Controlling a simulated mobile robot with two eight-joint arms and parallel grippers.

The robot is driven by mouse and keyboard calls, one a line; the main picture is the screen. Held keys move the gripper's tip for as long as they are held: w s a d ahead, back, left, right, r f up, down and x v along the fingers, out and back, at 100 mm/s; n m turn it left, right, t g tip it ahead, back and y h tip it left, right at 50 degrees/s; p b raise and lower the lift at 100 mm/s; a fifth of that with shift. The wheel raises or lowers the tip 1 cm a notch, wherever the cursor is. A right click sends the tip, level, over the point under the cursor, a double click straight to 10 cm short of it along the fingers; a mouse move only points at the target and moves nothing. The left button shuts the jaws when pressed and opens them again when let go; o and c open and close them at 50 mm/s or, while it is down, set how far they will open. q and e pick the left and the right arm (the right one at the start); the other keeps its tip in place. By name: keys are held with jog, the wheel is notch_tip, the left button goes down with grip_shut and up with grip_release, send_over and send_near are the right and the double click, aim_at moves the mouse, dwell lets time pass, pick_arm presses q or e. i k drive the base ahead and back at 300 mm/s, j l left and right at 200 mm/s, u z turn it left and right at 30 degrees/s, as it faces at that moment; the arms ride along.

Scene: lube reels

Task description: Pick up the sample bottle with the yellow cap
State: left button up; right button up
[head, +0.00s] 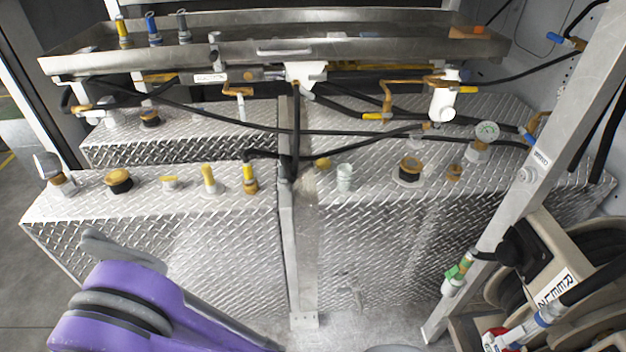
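I cannot make out a clear sample bottle with a yellow cap. A small upright item with a yellow band (123,31) stands at the back left of the steel tray (290,48), beside a similar blue one (154,31) and a grey one (183,26). They are too small to tell whether they are bottles or fittings. A small clear or pale grey cylinder (345,178) stands on the right tank top, with no yellow cap visible. Neither gripper shows; only a purple and grey arm part of mine is at the lower left.
Diamond-plate tanks (150,235) with caps and fittings fill the middle. Black hoses (350,139) cross above them. A slanted metal post (540,165) and hose reels (590,250) stand at the right. An orange item (468,32) lies at the tray's right end.

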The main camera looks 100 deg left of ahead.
aim_at(344, 170)
jog(key=u, duration=3.05)
jog(key=i+l+u, duration=0.15)
jog(key=i+l, duration=0.15)
jog(key=i, duration=0.2)
jog(key=i+l+u, duration=0.15)
jog(key=i+l, duration=0.2)
jog(key=i, duration=0.2)
